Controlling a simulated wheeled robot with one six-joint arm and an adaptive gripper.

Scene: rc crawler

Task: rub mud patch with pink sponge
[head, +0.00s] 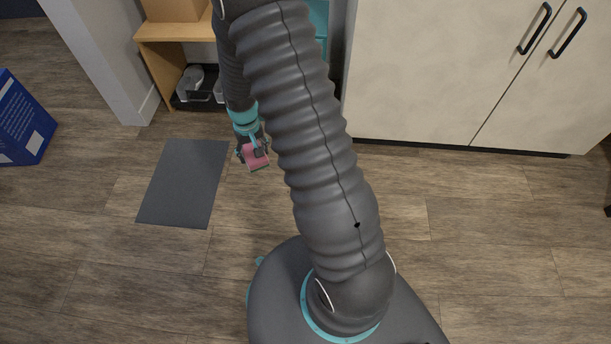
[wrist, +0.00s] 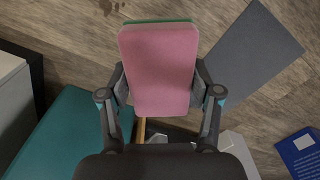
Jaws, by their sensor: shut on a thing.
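A pink sponge (wrist: 160,70) with a green layer along its far edge is held between the two fingers of my gripper (wrist: 160,97). In the head view the pink sponge (head: 257,159) shows at the end of my gripper (head: 252,148), to the right of the grey mat. It appears to be above the wood floor; whether it touches is unclear. A small dark brown spot (wrist: 107,8) on the floor at the top edge of the wrist view may be the mud patch. No mud patch is visible in the head view, where my arm hides part of the floor.
A grey mat (head: 185,183) lies on the floor to the left. A wooden bench (head: 170,33) with a black tray (head: 187,104) of shoes stands behind. A blue box (head: 24,120) is at far left, a white cabinet (head: 440,70) at back right. Floor at right is clear.

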